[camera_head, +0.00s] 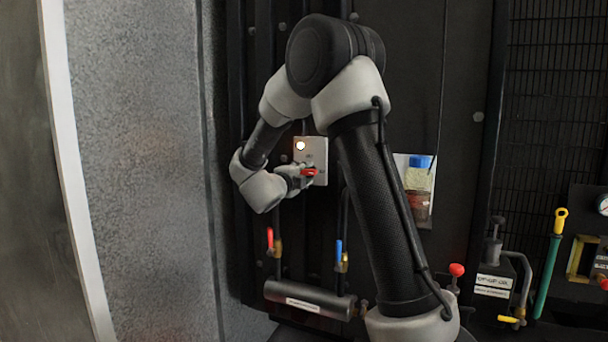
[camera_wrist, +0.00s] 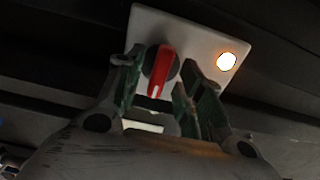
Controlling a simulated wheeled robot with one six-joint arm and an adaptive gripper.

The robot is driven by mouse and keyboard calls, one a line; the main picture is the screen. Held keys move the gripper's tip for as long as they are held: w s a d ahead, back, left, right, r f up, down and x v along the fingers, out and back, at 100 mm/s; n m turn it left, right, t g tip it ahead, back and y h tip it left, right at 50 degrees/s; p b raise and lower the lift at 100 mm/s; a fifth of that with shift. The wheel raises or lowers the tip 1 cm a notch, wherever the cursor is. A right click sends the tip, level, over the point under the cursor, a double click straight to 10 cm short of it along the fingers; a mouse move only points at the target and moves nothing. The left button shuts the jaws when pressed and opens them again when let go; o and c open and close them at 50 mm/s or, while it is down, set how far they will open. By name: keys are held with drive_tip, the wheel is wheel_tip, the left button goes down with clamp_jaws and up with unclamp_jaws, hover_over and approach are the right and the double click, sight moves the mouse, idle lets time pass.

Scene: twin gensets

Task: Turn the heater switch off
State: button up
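The heater switch is a red rotary handle (camera_wrist: 161,72) on a dark round base, set on a pale square plate (camera_wrist: 190,38). In the head view the red handle (camera_head: 309,172) shows at the lower part of the plate (camera_head: 318,152). A round lamp (camera_wrist: 226,61) on the plate is lit; it also shows in the head view (camera_head: 300,146). My gripper (camera_wrist: 160,88) is open, with one finger on each side of the red handle. A gap shows on the right side; whether the left finger touches the base is unclear.
Below the plate are a red-handled valve (camera_head: 270,238), a blue-handled valve (camera_head: 339,250) and a grey horizontal cylinder (camera_head: 308,300). A picture of jars (camera_head: 418,185) hangs to the right. A grey wall (camera_head: 140,150) stands to the left.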

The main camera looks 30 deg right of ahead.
drive_tip(key=shift+x, duration=0.8)
clamp_jaws()
